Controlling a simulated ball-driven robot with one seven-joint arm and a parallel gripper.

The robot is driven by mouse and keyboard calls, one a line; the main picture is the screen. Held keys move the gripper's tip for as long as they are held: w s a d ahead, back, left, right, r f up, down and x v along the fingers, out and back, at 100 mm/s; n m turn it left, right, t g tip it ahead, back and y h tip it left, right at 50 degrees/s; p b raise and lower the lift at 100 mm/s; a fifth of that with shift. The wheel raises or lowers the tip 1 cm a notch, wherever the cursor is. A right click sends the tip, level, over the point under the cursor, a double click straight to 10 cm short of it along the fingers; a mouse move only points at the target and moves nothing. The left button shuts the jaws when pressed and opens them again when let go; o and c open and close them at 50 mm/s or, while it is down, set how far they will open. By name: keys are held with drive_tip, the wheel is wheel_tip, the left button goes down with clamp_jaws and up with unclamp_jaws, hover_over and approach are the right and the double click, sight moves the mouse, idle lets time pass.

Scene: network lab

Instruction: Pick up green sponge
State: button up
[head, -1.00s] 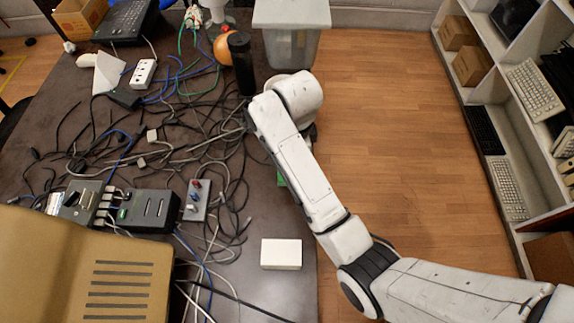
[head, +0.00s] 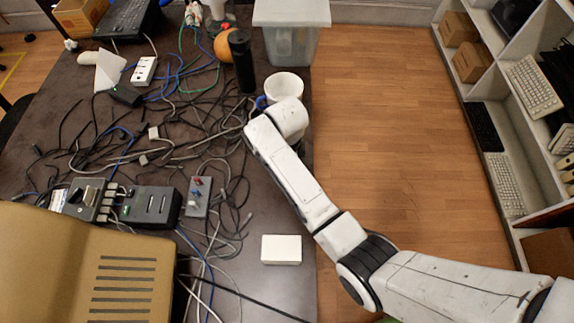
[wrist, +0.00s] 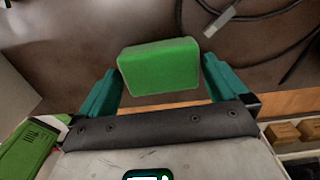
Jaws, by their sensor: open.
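The green sponge (wrist: 160,67) is a rounded block on the dark tabletop in the wrist view. My gripper (wrist: 161,70) is open, with one teal finger on either side of the sponge. The fingertips reach alongside the sponge's near part; small gaps seem to show, but I cannot tell for sure whether either finger touches it. In the head view my arm hides the sponge and the gripper.
A white mug (head: 284,86) stands just beyond my arm. A white box (head: 281,249) lies near the table's right edge. Tangled cables cover the table's middle (head: 150,140). A grey bin (head: 291,40) stands at the back; shelves (head: 490,130) line the right.

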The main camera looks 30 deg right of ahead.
drive_tip(key=shift+f, duration=0.75)
drive_tip(key=shift+c, duration=0.3)
drive_tip(key=c, duration=0.6)
drive_tip(key=shift+r, duration=0.2)
